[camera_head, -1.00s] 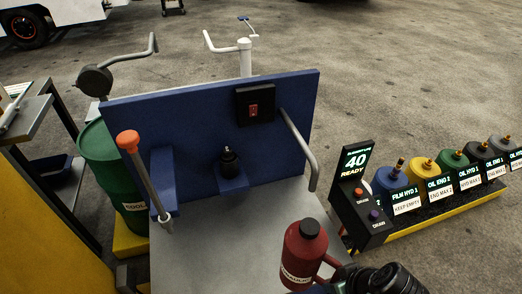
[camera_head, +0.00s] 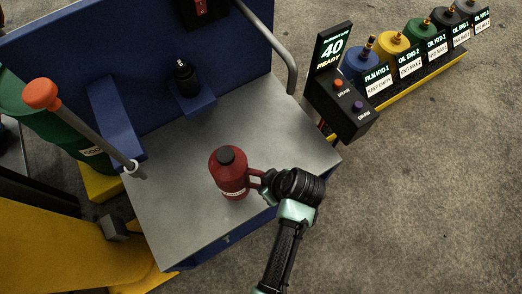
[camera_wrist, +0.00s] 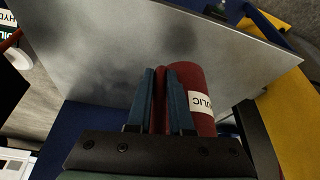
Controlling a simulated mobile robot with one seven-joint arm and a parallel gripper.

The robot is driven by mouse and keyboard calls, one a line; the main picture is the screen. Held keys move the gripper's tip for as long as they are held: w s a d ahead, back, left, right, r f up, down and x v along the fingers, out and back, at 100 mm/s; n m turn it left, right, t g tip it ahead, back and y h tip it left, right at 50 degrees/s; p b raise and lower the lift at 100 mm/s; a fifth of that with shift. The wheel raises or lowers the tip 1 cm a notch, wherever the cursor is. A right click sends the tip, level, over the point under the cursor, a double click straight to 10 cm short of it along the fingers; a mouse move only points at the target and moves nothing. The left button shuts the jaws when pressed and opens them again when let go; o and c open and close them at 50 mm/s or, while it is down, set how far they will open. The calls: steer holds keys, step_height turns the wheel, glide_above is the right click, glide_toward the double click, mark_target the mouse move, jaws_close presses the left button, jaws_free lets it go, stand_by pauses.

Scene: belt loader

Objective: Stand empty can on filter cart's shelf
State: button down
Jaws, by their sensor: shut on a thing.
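A red can (camera_head: 228,172) with a dark cap and a white label is upright over the front middle of the filter cart's grey shelf (camera_head: 180,215). Whether its base touches the shelf or hangs just above it, I cannot tell. My gripper (camera_head: 264,184) comes in from the right and is shut on the can's handle. In the wrist view the two blue-grey fingers (camera_wrist: 160,92) close around the red handle, with the can (camera_wrist: 189,78) beside them and the shelf (camera_wrist: 95,50) beyond. The can's inside is hidden.
A blue back panel (camera_head: 130,50) carries a black-topped fitting (camera_head: 187,76) on a bracket. An orange-knobbed lever (camera_head: 85,125) leans at the shelf's left. A control box (camera_head: 343,110) stands off the right edge. The shelf around the can is clear.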

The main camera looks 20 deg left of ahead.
step_height(320, 180, down, 6)
steer(key=shift+f+b, duration=0.25)
steer(key=shift+b, duration=0.45)
steer(key=shift+f, duration=0.1)
steer(key=c, duration=0.8)
jaws_free()
